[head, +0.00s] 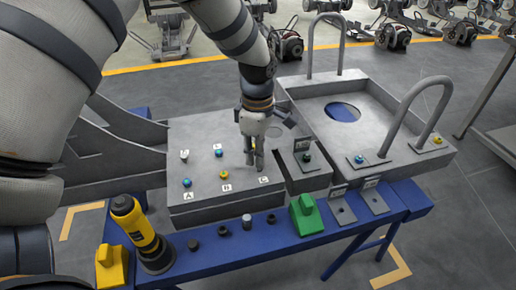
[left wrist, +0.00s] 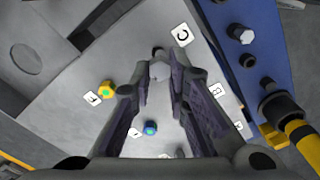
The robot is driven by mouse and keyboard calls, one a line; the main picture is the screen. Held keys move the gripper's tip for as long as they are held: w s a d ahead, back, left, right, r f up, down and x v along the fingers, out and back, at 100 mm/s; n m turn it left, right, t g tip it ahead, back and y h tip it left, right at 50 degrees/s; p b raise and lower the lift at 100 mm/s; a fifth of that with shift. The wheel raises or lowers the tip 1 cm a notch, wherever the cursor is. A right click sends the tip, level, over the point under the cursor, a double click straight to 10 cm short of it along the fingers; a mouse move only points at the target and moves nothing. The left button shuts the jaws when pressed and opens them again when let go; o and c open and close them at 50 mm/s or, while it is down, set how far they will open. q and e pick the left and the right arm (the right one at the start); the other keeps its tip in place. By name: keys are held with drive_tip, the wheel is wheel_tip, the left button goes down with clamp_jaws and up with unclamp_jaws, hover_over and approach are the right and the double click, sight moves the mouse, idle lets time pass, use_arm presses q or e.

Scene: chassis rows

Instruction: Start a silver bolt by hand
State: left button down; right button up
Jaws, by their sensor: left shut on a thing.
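My left gripper (head: 253,160) points down at the grey chassis plate (head: 205,133), just behind the C label (head: 264,180). In the left wrist view its fingers (left wrist: 162,78) are shut on a silver bolt (left wrist: 158,68), whose end shows between the tips, close to the C label (left wrist: 182,34). Whether the bolt touches or sits in a hole at C is not clear. On the plate, a blue bolt (head: 187,183) is by A, a yellow one (head: 224,174) by B, and another blue one (head: 219,152) and a silver one (head: 184,155) farther back. My right gripper is not in view.
A yellow-black power driver (head: 135,225) stands on the blue bench (head: 215,262), near a yellow block (head: 112,268), a green block (head: 306,214) and several small dark holders. A grey tray with tall hoop handles (head: 420,103) stands right of the plate.

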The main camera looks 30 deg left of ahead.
use_arm(q)
drive_tip(key=shift+w+r+n, duration=0.2)
drive_tip(key=shift+r+n, duration=0.6)
drive_tip(key=shift+n, duration=0.3)
drive_tip(key=shift+s+f+n, duration=0.15)
drive_tip(key=shift+f+n, duration=0.2)
drive_tip(key=shift+n, duration=0.65)
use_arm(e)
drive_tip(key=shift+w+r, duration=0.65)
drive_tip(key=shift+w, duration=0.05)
use_arm(q)
drive_tip(key=shift+f, duration=0.1)
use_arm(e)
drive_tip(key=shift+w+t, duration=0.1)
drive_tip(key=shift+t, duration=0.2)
use_arm(q)
drive_tip(key=shift+f, duration=1.05)
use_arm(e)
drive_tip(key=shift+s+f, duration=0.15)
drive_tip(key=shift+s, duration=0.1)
use_arm(q)
drive_tip(key=shift+f, duration=0.5)
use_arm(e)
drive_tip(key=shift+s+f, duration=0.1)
use_arm(q)
drive_tip(key=shift+f, duration=0.1)
